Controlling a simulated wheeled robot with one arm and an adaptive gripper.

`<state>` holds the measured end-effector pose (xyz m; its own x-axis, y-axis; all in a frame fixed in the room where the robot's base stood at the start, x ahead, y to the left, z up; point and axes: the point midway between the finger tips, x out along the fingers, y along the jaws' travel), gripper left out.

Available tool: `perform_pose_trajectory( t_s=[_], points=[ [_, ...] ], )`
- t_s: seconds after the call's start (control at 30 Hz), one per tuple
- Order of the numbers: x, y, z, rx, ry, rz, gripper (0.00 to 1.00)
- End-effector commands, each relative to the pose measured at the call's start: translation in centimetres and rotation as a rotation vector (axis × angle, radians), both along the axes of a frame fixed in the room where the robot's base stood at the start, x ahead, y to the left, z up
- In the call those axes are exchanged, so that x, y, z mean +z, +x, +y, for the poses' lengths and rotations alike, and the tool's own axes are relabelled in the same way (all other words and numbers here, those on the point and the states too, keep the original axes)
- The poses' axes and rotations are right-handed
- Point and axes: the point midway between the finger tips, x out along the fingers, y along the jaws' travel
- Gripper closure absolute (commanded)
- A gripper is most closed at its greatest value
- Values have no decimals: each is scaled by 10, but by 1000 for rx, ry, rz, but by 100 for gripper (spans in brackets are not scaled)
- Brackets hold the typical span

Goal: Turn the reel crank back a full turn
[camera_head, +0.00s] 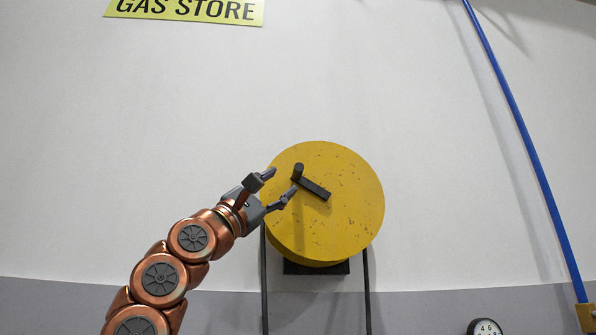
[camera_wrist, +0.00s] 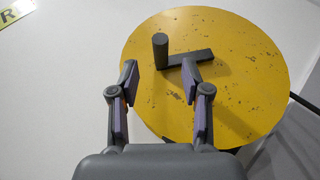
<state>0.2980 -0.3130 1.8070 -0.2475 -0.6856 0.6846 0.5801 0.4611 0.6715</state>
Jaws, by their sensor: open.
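The reel (camera_head: 350,225) is a round yellow disc with worn spots, mounted at the wall. Its crank is a short dark bar (camera_head: 316,190) near the disc's middle, with an upright dark knob (camera_head: 298,172) at its upper left end. In the wrist view the knob (camera_wrist: 161,50) stands beyond my fingertips, between their lines, and the bar (camera_wrist: 191,59) runs right from its foot, partly behind the right finger. My gripper (camera_head: 283,184) is open and empty at the disc's left side, close to the knob. It also shows in the wrist view (camera_wrist: 160,75). I see no contact with the knob.
A dark bracket (camera_head: 316,267) sits under the reel, with dark lines hanging at both sides. A blue pipe (camera_head: 530,150) runs down the wall at right. A dial (camera_head: 484,327) is at the bottom right. A yellow "GAS STORE" sign (camera_head: 185,10) hangs above.

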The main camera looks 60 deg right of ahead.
Motion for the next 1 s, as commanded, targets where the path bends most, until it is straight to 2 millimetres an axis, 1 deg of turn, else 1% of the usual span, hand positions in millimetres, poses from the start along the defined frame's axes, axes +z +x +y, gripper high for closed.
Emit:
perform_pose_trajectory(
  t_s=[0.3, 0.5, 0.7, 1.0],
  points=[
    [34, -13, -28, -3, 1, -1, 53],
    [48, -18, -43, -4, 0, -1, 53],
    [52, -20, -51, -2, 0, 0, 53],
    [52, -20, -51, -1, 0, -1, 54]
  ],
)
